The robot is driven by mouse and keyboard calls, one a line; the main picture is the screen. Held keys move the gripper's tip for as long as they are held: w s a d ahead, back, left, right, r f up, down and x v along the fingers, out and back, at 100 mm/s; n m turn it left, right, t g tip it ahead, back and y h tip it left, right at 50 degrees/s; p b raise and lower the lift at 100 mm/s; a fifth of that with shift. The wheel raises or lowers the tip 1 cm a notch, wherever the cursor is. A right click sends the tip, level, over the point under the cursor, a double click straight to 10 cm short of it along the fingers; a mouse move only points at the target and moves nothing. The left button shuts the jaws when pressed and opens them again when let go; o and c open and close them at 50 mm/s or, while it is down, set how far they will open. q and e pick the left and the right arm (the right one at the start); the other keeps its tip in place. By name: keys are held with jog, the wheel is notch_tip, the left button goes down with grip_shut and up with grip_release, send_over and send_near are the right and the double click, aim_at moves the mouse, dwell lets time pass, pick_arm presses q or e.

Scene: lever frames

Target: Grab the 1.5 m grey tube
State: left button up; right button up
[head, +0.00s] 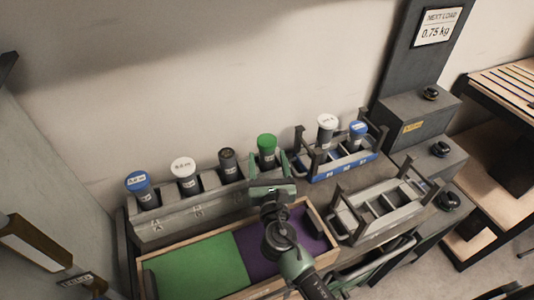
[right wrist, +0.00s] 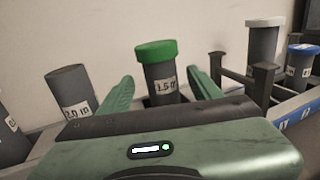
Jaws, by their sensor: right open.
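A grey tube with a green cap (head: 266,142) stands upright in the right slot of the long grey rack (head: 170,222). In the right wrist view the same tube (right wrist: 162,75) carries a label reading 1.5 m. My right gripper (head: 268,166) is open, with one green finger on each side of the tube's line. In the right wrist view the fingertips (right wrist: 160,84) show left and right of the tube, with gaps between. The tube's lower part is hidden by the rack and my gripper. My left gripper is not in view.
A dark-topped tube (head: 227,160), labelled 2.0 m in the wrist view, stands just left. White-capped (head: 184,172) and blue-capped (head: 138,184) tubes stand farther left. A blue rack (head: 345,170) holds two tubes at right. A green-and-purple tray (head: 195,262) and an empty grey rack (head: 385,222) lie in front.

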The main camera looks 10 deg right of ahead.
aim_at(268, 157)
jog(key=w, duration=0.3)
jog(key=shift+w+d, duration=0.3)
jog(key=shift+w, duration=0.05)
jog(key=shift+s, duration=0.1)
jog(key=shift+c, duration=0.2)
grip_shut()
jog(key=shift+r, duration=0.1)
